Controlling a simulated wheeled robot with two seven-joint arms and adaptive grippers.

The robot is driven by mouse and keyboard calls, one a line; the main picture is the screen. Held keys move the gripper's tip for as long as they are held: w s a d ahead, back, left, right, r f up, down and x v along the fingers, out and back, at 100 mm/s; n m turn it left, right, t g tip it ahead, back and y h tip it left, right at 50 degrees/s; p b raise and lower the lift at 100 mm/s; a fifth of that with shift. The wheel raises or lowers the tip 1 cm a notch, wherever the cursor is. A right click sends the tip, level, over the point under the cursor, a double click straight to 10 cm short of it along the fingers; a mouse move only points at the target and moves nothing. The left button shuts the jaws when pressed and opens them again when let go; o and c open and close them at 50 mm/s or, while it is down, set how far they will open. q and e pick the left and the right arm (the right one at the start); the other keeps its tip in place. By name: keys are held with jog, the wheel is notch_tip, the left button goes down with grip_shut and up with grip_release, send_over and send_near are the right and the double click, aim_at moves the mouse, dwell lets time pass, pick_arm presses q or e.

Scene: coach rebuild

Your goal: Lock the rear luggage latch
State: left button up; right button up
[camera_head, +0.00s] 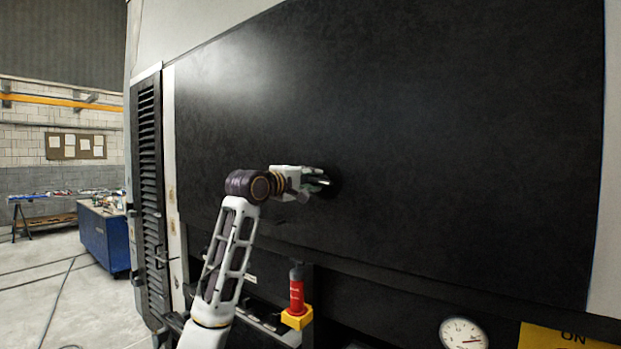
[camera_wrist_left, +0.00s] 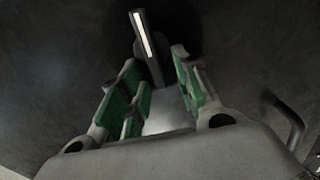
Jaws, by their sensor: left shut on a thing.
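The big black luggage panel (camera_head: 420,110) fills the middle and right of the head view and looks shut. My left gripper (camera_head: 322,181) is at the panel's lower left part. A dark round spot shows behind its fingertips there, and the gripper hides most of the latch. In the left wrist view, the latch handle (camera_wrist_left: 147,42) is a dark bar with a pale stripe, in front of a dark round area. My left gripper (camera_wrist_left: 155,75), with green finger pads, is shut on this handle. The handle stands tilted in that picture. My right gripper is not in view.
A red cylinder (camera_head: 297,292) in a yellow holder is below the panel, beside my left forearm. A gauge (camera_head: 463,334) and a yellow sign (camera_head: 568,339) are at the lower right. A louvred grille (camera_head: 150,180) is left of the panel. A blue cabinet (camera_head: 104,240) stands farther back.

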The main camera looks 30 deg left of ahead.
pick_arm(q)
jog(key=shift+f+n, duration=0.2)
jog(key=shift+n, duration=0.4)
jog(key=o, duration=1)
jog(key=shift+s, duration=0.1)
jog(key=s+a, duration=0.1)
jog(key=s, duration=1)
jog(key=shift+s+a, duration=0.35)
jog(key=shift+a, duration=0.05)
